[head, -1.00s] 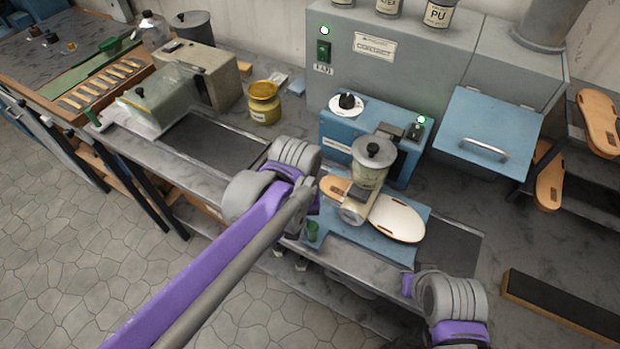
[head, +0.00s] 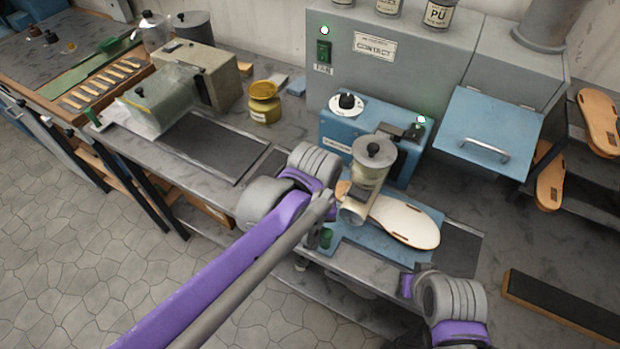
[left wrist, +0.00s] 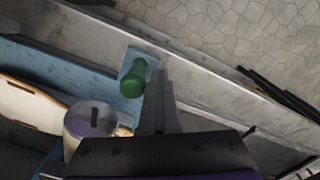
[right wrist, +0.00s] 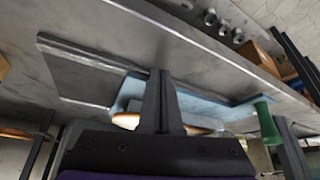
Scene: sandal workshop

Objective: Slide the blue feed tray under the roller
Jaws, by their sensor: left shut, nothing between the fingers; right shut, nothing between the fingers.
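The blue feed tray (head: 372,262) lies on the bench below the glue roller (head: 353,213), carrying a pale sole (head: 410,222). The roller hides part of the sole. The tray's green handle (head: 326,238) is at its left end. My left gripper (left wrist: 160,75) is shut and empty; its fingers are beside the green handle (left wrist: 133,77) in the left wrist view, and I cannot tell whether they touch. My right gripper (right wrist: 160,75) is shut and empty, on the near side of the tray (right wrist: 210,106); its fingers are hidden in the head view.
The blue machine (head: 345,135) with a dial and a glue pot (head: 373,160) stands behind the tray. A yellow jar (head: 264,105) stands at the back. A dark strip (head: 565,303) lies at right. A dark mat (head: 462,248) shows bare right of the tray.

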